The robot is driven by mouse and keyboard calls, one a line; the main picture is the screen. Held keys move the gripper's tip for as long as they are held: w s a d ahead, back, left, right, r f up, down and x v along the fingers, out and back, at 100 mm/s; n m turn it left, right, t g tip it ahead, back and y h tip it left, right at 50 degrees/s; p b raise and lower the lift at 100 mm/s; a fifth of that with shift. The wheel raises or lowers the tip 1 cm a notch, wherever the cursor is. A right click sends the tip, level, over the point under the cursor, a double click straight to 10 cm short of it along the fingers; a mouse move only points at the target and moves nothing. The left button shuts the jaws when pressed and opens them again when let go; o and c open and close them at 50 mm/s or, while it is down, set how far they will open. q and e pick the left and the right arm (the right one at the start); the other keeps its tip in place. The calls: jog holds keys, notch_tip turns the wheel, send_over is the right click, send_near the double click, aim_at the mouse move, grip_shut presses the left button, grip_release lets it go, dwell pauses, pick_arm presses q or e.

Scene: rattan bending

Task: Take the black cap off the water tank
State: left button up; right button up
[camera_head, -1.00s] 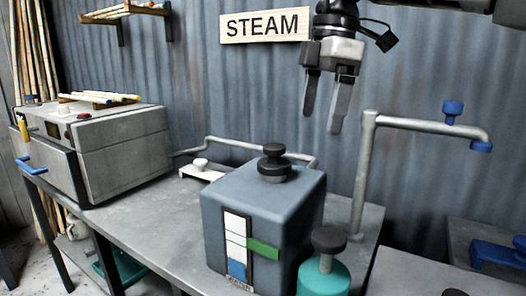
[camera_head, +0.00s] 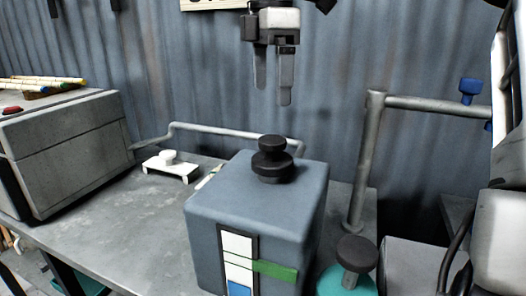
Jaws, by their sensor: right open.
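The black cap (camera_head: 272,160) sits on top of the blue-grey water tank (camera_head: 225,205), with a narrower knob above a wider base. The tank stands on the grey workbench and has a level gauge with white and blue bands and a green tag on its front. My right gripper (camera_head: 273,97) hangs above the cap with its two fingers pointing down. It is open and empty, with a clear gap between its fingertips and the cap. My left gripper is not in view.
A pipe (camera_head: 365,160) with a blue-handled tap stands right of the tank. A teal bottle with a black knob (camera_head: 356,253) is close at the tank's front right. Bench (camera_head: 110,235) left of the tank is clear.

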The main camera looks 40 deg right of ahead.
aim_at(272, 139)
jog(key=f, duration=0.7)
jog(key=shift+s+f, duration=0.25)
jog(key=shift+f, duration=0.1)
jog(key=f, duration=0.2)
jog(key=f+p, duration=0.1)
jog(key=f, duration=0.2)
jog(key=shift+w+d, duration=0.15)
jog(key=shift+w, duration=0.05)
jog(key=c, duration=1.1)
